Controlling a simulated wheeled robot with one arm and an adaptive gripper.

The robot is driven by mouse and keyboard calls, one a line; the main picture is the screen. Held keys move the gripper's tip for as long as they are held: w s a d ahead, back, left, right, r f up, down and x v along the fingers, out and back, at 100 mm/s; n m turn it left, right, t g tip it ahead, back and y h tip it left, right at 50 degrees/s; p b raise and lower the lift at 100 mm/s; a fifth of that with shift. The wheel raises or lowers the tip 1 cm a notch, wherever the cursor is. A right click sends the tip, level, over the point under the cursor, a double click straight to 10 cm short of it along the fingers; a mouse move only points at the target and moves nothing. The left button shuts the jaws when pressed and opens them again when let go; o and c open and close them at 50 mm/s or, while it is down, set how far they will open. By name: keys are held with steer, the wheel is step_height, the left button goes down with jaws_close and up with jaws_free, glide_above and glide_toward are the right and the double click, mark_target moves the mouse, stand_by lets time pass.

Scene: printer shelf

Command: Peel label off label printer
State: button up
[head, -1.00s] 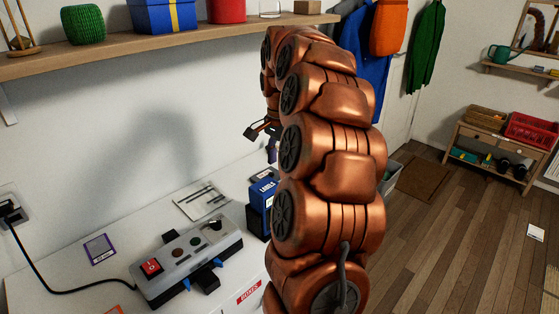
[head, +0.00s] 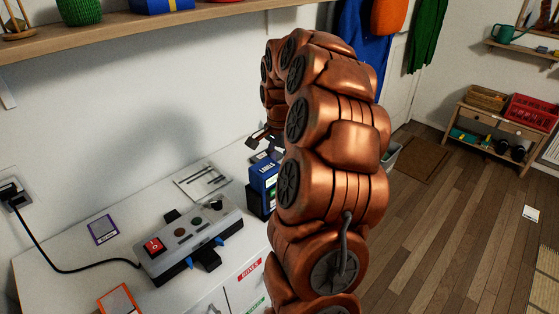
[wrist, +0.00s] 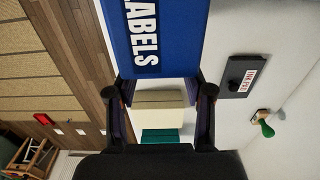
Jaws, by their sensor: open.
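A blue unit marked LABELS (head: 264,176) with a black lower part stands on the white worktop (head: 75,285), partly behind my arm in the head view. I take it for the label printer. In the wrist view its blue LABELS face (wrist: 150,35) fills the top middle, just beyond my fingertips. My gripper (wrist: 161,93) is open, with its two dark fingers apart and nothing held between them. In the head view my gripper (head: 257,138) shows above the printer, partly hidden by my arm. I cannot make out a loose label.
A grey control box (head: 190,243) with a red switch sits left of the printer, with a power cable. A tray with thin tools (head: 203,181) lies behind it. A wooden shelf (head: 130,27) runs above. In the wrist view, an ink pad (wrist: 236,76) and a green-handled stamp (wrist: 265,124) lie right.

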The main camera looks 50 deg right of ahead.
steer(key=shift+c, duration=0.4)
jaws_close()
steer(key=d, duration=0.7)
stand_by(2.9)
steer(key=shift+s+r, duration=0.1)
step_height(320, 180, up, 7)
steer(key=shift+p, duration=0.4)
stand_by(1.1)
